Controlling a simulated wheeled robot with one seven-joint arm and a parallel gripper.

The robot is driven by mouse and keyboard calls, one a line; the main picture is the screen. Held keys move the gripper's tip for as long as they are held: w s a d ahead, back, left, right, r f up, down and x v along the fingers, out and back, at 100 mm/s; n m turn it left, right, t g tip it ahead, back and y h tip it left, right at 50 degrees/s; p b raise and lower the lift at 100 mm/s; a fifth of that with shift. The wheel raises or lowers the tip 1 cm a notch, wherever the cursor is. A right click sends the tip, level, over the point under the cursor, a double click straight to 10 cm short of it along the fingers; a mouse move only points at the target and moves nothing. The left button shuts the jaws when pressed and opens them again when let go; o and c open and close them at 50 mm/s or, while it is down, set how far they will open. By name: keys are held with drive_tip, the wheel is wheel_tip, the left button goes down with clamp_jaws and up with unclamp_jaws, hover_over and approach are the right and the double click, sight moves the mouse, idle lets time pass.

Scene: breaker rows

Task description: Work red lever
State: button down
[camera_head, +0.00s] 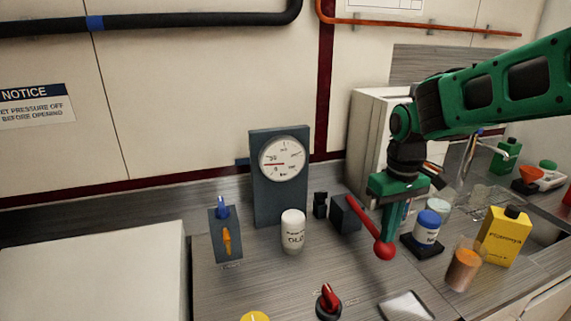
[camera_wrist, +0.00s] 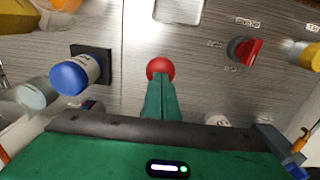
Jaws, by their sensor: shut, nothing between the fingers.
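The red lever (camera_head: 368,225) is a red rod with a ball knob, angled from a dark box down toward the front right. Its red ball also shows in the wrist view (camera_wrist: 160,68), just beyond my fingertips. My gripper (camera_head: 391,228) points down beside the lever, close to the ball end, with its fingers partly behind the rod. In the wrist view the green fingers (camera_wrist: 159,88) are together with nothing between them. I cannot tell whether they touch the ball. The rod is hidden in the wrist view.
A white jar (camera_head: 293,232) stands left of the lever, in front of a gauge panel (camera_head: 265,205). A blue-lidded jar (camera_head: 426,228), an orange-filled glass (camera_head: 462,270) and a yellow container (camera_head: 504,236) stand to the right. A red rotary switch (camera_head: 328,300) is at the front.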

wheel_tip(320, 180, up, 8)
drive_tip(key=shift+f, duration=0.25)
idle(0.8)
drive_tip(key=shift+f, duration=0.15)
idle(0.7)
drive_tip(key=shift+f, duration=3.6)
wheel_tip(320, 180, up, 8)
drive_tip(key=shift+f, duration=0.25)
